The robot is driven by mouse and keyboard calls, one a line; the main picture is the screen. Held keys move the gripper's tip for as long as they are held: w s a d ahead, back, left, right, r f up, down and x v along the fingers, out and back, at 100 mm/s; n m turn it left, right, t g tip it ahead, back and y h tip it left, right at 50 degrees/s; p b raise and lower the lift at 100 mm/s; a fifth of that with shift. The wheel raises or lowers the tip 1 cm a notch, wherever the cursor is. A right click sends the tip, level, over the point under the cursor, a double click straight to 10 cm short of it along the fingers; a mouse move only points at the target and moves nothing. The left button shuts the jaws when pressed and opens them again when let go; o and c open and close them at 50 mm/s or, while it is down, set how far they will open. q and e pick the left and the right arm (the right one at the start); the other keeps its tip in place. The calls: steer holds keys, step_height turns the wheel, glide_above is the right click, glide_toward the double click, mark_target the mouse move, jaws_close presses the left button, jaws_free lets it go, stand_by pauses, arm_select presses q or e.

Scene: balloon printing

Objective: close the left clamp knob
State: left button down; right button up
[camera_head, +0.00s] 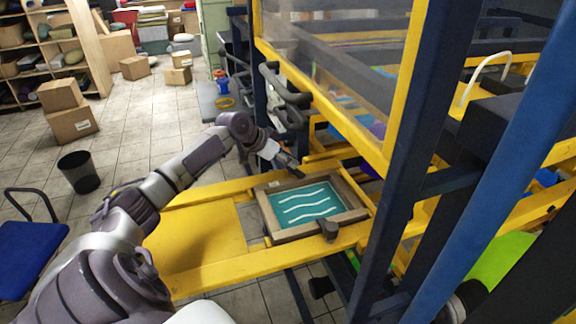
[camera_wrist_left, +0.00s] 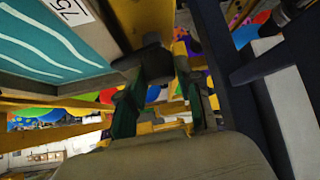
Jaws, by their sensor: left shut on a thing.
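A wooden-framed printing screen (camera_head: 272,213) with a teal face and white wavy lines lies on the yellow machine rails. My left gripper (camera_head: 290,164) is at the frame's far side, in front of the dark machine column. In the left wrist view, the fingers (camera_wrist_left: 162,98) are shut around the lower part of a dark clamp knob (camera_wrist_left: 153,58), beside the corner of the screen frame (camera_wrist_left: 118,63). The head view does not show this knob clearly, as the gripper covers it. Another dark knob (camera_head: 329,229) stands at the frame's near side. My right gripper is not in view.
A yellow panel (camera_head: 200,236) lies left of the screen. A blue and yellow machine post (camera_head: 397,130) rises close on the right. Black handles (camera_head: 285,88) stick out behind the gripper. A black bin (camera_head: 78,172) and cardboard boxes (camera_head: 70,115) stand on the tiled floor at left.

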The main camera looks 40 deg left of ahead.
arm_select(q)
steer(key=m+g+h+b, duration=0.1)
steer(key=m+b, duration=0.1)
steer(key=shift+w+a+m+h+b, duration=0.1)
steer(key=shift+a+m+h+b, duration=0.05)
steer(key=shift+m+h+b, duration=0.25)
steer(key=shift+m+g+h+b, duration=0.3)
steer(key=shift+m+h+b, duration=0.1)
steer(key=shift+m, duration=0.3)
steer(key=c, duration=0.8)
jaws_free()
steer(key=shift+o, duration=0.2)
steer(key=v, duration=1.2)
steer(key=shift+a, duration=0.1)
